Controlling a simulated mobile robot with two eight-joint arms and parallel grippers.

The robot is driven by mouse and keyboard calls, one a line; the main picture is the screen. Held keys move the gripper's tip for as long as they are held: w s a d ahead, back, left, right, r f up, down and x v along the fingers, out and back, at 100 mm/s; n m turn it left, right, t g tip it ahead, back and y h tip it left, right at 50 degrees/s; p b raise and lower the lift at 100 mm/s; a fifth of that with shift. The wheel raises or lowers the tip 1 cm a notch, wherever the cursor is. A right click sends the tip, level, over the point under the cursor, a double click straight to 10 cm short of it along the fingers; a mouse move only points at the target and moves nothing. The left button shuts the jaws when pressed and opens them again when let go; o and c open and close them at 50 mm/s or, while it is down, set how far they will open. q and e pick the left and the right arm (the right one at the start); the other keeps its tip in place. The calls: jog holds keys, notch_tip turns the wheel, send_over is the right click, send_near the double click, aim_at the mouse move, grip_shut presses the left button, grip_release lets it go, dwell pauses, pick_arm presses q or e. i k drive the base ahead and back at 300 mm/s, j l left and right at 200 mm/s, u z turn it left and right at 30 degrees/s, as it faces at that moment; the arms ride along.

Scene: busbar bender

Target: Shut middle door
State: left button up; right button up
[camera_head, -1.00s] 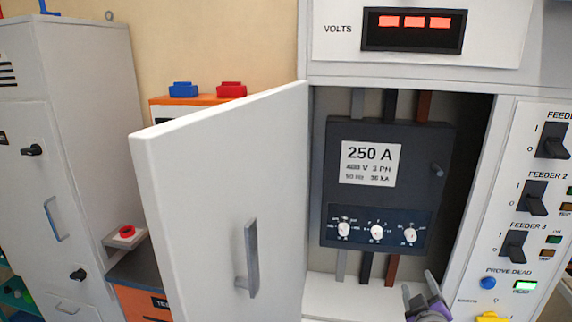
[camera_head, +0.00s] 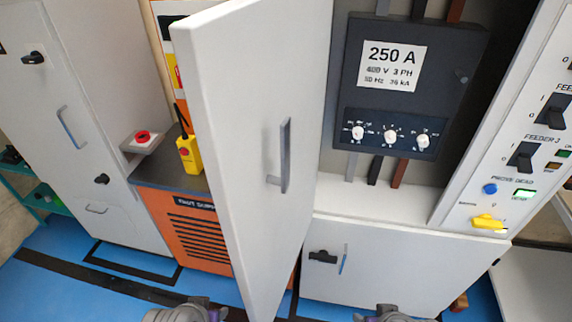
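The middle door (camera_head: 235,120) is a white panel standing wide open, hinged at the left side of the cabinet compartment. Its grey bar handle (camera_head: 284,156) is on the face toward the right. Inside the open compartment is a dark breaker (camera_head: 408,90) labelled 250 A, with three white dials. My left gripper (camera_head: 190,312) shows only in part at the bottom edge, left of the door's lower end. My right gripper (camera_head: 385,312) shows only in part at the bottom edge, in front of the lower cabinet. Neither touches the door. Their fingertips are not clear.
A shut lower door (camera_head: 375,262) with a black latch sits under the compartment. The feeder panel (camera_head: 520,150) stands at right. An orange test unit (camera_head: 190,230) with a yellow pendant (camera_head: 188,155) stands behind the door. Blue floor (camera_head: 50,285) is open at lower left.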

aim_at(245, 67)
jog(key=j+z, duration=0.85)
jog(key=j, duration=0.15)
jog(key=j+z, duration=0.45)
jog(key=k+j+z, duration=0.25)
jog(key=z, duration=0.15)
jog(key=k+j+z, duration=0.2)
jog(key=k+z, duration=0.2)
jog(key=i, duration=0.05)
